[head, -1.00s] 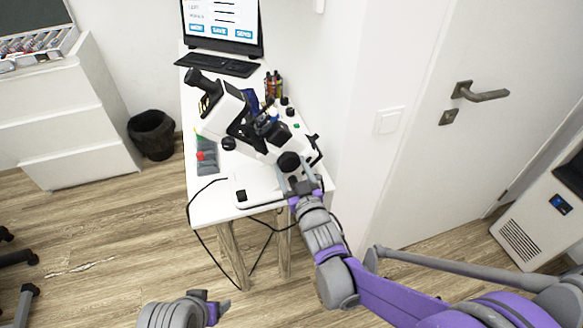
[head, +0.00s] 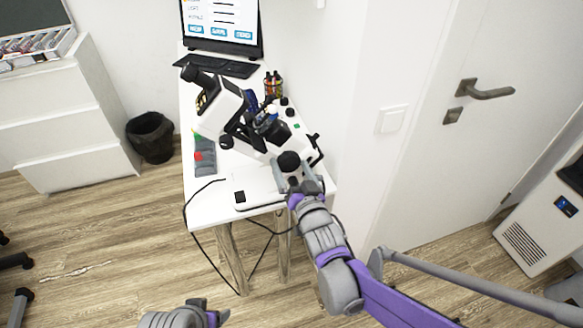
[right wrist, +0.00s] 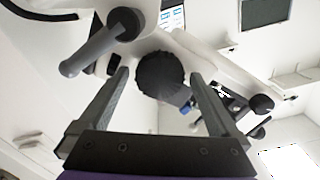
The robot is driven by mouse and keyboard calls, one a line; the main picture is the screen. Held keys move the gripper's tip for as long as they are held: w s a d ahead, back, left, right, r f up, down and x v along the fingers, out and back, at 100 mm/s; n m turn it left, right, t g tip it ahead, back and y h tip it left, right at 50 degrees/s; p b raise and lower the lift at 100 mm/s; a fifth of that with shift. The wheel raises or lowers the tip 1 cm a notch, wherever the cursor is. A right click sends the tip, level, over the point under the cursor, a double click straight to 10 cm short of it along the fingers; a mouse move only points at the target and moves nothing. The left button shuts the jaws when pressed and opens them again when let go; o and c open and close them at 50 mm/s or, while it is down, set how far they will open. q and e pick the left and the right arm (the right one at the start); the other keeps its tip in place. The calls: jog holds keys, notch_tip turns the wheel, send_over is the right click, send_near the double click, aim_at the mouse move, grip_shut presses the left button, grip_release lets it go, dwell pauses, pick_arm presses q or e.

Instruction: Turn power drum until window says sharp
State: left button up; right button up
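A white and black lensmeter-like instrument (head: 222,106) stands tilted on a white table. A round black ribbed knob, which looks like the power drum (head: 289,161), is on its near right side. It is large in the right wrist view (right wrist: 160,77). My right gripper (head: 296,180) is at the knob. In the right wrist view its fingers (right wrist: 158,78) are open, one on each side of the knob, with narrow gaps seeming to show. I cannot read any window showing sharpness. My left gripper (head: 212,315) is at the bottom edge, mostly cut off, away from the table.
A grey box with a red button (head: 205,156) stands left on the table (head: 215,208). Small bottles (head: 273,84), a keyboard (head: 218,66) and a screen (head: 221,24) are behind. A black cable hangs over the front edge. A wall and door (head: 475,120) are close right.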

pick_arm(q)
jog(key=shift+r, duration=0.3)
pick_arm(e)
jog(key=v, duration=1)
jog(key=shift+s, duration=0.4)
jog(key=shift+d, duration=0.1)
jog(key=s+d+f+g+h, duration=0.5)
jog(key=s+d+f+g, duration=0.15)
jog(key=d, duration=0.35)
jog(key=s+d+f+g, duration=0.2)
jog(key=s+f+g, duration=0.1)
jog(key=s, duration=0.4)
jog(key=s+d+f+g, duration=0.2)
jog(key=s+f+g, duration=0.1)
jog(key=s, duration=0.3)
pick_arm(q)
notch_tip(320, 180, up, 16)
jog(key=w+p, duration=0.2)
jog(key=p, duration=1.2)
jog(key=shift+t+p, duration=0.35)
jog(key=shift+t, duration=0.05)
pick_arm(e)
notch_tip(320, 180, up, 16)
jog(key=shift+w+d+n+t+h, duration=0.15)
jog(key=shift+w+n+t+h, duration=0.15)
jog(key=shift+w+n+t, duration=0.1)
